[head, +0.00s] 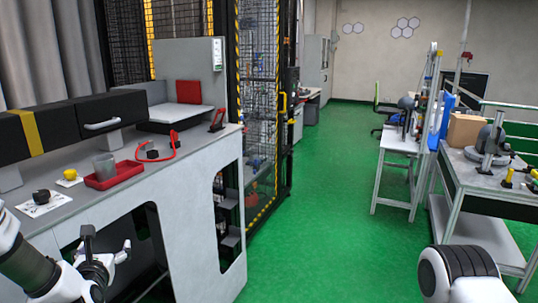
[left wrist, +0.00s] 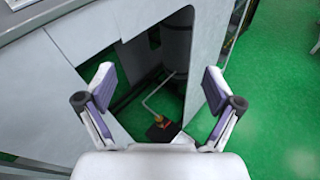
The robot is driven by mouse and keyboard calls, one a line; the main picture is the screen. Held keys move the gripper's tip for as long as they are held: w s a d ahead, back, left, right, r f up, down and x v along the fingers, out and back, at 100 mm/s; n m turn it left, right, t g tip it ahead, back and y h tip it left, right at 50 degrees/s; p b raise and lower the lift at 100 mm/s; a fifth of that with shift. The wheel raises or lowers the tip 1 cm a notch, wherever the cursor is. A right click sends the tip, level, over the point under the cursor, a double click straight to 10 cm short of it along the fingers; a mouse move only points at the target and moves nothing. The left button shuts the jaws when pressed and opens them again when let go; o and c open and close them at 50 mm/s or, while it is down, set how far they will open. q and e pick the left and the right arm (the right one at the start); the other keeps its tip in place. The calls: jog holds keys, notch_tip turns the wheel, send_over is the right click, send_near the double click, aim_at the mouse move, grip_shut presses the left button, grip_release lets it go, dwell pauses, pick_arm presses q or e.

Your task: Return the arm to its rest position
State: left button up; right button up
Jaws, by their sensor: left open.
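My left gripper (head: 108,257) is at the lower left of the head view, in front of the grey workbench (head: 205,158) and below the level of its top. In the left wrist view its two fingers (left wrist: 160,95) are spread apart with nothing between them. Beyond them are the bench's side panels, an opening under the bench and the green floor. Part of my right arm (head: 460,274) shows at the lower right of the head view, but its gripper is out of view.
On the bench are a red tray (head: 128,175) with a grey cup (head: 104,166), a yellow piece (head: 70,174), a black piece (head: 41,196) and a red cable (head: 173,145). A caged tower (head: 262,100) stands behind. The green floor (head: 330,200) is clear; tables stand at right.

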pick_arm(q)
jog(key=s+d+f+m+g+h, duration=0.1)
jog(key=s+d+f+m+g, duration=0.1)
jog(key=s+d+f+m, duration=0.5)
jog(key=s+d+f+m+g+h, duration=0.1)
jog(key=s+f+g+h, duration=0.2)
jog(key=f, duration=0.8)
jog(key=s+d+f+m+g, duration=0.2)
jog(key=s+d+f+m, duration=0.2)
jog(key=s+f, duration=0.45)
jog(key=s+d+f+m+g, duration=0.2)
jog(key=s+f+m+g, duration=0.1)
jog(key=s+m, duration=0.6)
jog(key=s+d+f+m+g+h, duration=0.1)
jog(key=s+d+f+m+g, duration=0.2)
jog(key=s+m, duration=0.6)
jog(key=f+m+g, duration=0.1)
jog(key=m, duration=0.6)
jog(key=shift+g+h, duration=0.3)
jog(key=shift+g, duration=0.1)
jog(key=shift+s+f, duration=0.1)
